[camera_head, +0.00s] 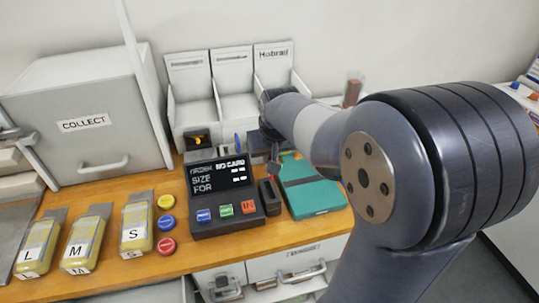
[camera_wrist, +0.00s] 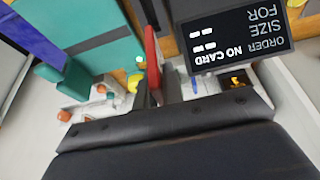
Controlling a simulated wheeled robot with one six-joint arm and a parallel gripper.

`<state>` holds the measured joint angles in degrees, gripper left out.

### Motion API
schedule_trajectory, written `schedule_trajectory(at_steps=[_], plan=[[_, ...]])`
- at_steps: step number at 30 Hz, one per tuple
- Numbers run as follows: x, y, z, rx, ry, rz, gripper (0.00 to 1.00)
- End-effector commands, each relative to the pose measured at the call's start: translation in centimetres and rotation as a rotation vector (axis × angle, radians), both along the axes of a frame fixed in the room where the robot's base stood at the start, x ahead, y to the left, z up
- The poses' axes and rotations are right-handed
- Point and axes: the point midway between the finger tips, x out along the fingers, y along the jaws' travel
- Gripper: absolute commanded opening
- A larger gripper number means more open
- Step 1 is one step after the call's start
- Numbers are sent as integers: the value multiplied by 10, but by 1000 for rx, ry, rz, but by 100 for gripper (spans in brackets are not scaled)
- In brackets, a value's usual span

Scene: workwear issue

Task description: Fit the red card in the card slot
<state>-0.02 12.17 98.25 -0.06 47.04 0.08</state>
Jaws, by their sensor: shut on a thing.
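The red card (camera_wrist: 152,62) shows nearly edge-on in the wrist view, upright in the picture and held in my gripper. My gripper (camera_head: 273,165) is shut on it, above and just behind the card slot in the head view. The card slot (camera_head: 269,198) is a small dark upright block on the wooden counter, between the black order terminal (camera_head: 222,194) and the teal case (camera_head: 312,192). The terminal screen reads "NO CARD"; it also shows in the wrist view (camera_wrist: 225,35). The card's lower end and the slot's opening cannot be made out clearly.
White bins (camera_head: 235,100) stand behind, one labelled Hobnail. A grey COLLECT box (camera_head: 85,120) stands at the left back.

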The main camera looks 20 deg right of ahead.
Motion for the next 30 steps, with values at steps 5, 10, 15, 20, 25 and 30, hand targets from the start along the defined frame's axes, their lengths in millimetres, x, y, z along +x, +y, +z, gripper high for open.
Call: schedule_trajectory(at_steps=[5,10,15,20,25,30], plan=[[0,0,-14,0,1,0,0],[0,0,-31,0,1,0,0],[0,0,-46,0,1,0,0],[0,0,-54,0,0,0,0],[0,0,-55,0,0,0,0],[0,0,-55,0,0,0,0]])
